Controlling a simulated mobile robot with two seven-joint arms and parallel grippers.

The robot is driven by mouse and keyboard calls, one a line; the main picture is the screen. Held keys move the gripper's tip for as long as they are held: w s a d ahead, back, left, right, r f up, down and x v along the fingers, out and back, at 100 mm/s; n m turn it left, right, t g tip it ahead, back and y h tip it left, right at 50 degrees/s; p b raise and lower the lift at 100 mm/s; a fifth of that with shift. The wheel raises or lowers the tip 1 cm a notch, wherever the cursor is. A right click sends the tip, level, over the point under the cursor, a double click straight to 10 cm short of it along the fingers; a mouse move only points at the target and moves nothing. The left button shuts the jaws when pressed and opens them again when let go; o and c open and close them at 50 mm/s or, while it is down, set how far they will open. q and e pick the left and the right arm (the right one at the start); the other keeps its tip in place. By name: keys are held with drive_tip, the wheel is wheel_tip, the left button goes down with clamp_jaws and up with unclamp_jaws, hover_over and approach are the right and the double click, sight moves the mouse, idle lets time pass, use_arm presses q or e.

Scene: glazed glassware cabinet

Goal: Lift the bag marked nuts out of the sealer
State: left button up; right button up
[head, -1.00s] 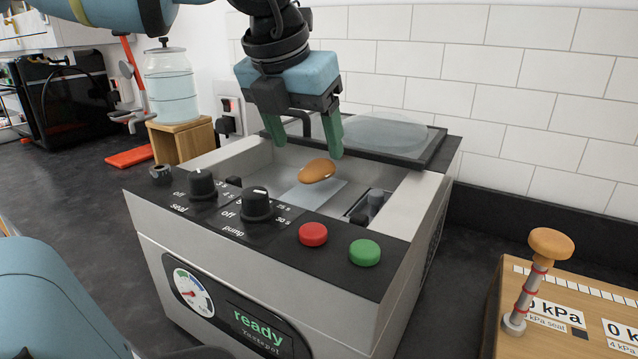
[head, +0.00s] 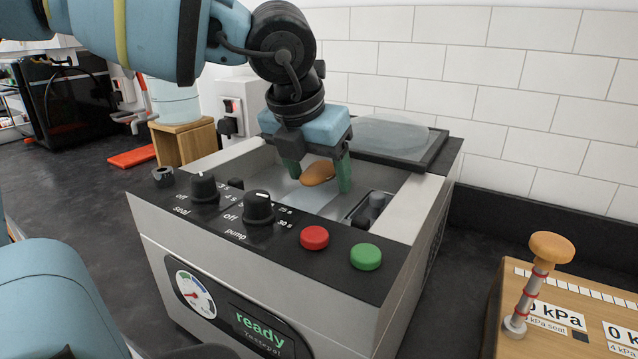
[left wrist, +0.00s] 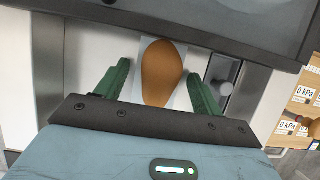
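The sealer (head: 345,308) stands on the counter with its lid (head: 395,140) raised at the back. Its display reads "ready". In its open chamber lies a pale, flat bag (head: 312,198) with a brown, rounded lump (head: 318,173) on or in it. No "nuts" marking is legible. In the left wrist view, the lump (left wrist: 162,72) sits between my green fingers, with clear gaps on both sides. My left gripper (head: 319,181) is open, pointing down into the chamber, its fingers astride the lump. My right gripper is not in view.
Black knobs (head: 258,207), a red button (head: 314,237) and a green button (head: 366,256) line the front panel. A wooden board (head: 570,315) with kPa labels and an orange-topped post (head: 538,275) stands at right. The tiled wall is close behind.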

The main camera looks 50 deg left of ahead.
sight(316, 175)
use_arm(q)
drive_tip(key=c, duration=1)
drive_tip(key=shift+r, duration=0.1)
drive_tip(key=shift+s+r, duration=0.1)
drive_tip(key=shift+r, duration=0.3)
wheel_tip(316, 175, up, 11)
drive_tip(key=s+d, duration=0.2)
drive_tip(key=s, duration=0.4)
drive_tip(key=s+d+b, duration=0.1)
drive_tip(key=s+d, duration=0.1)
drive_tip(key=s, duration=0.4)
drive_tip(key=s+d+b, duration=0.1)
drive_tip(key=s+d, duration=0.1)
drive_tip(key=s, duration=0.4)
drive_tip(key=shift+s+f, duration=0.25)
drive_tip(key=shift+s, duration=0.15)
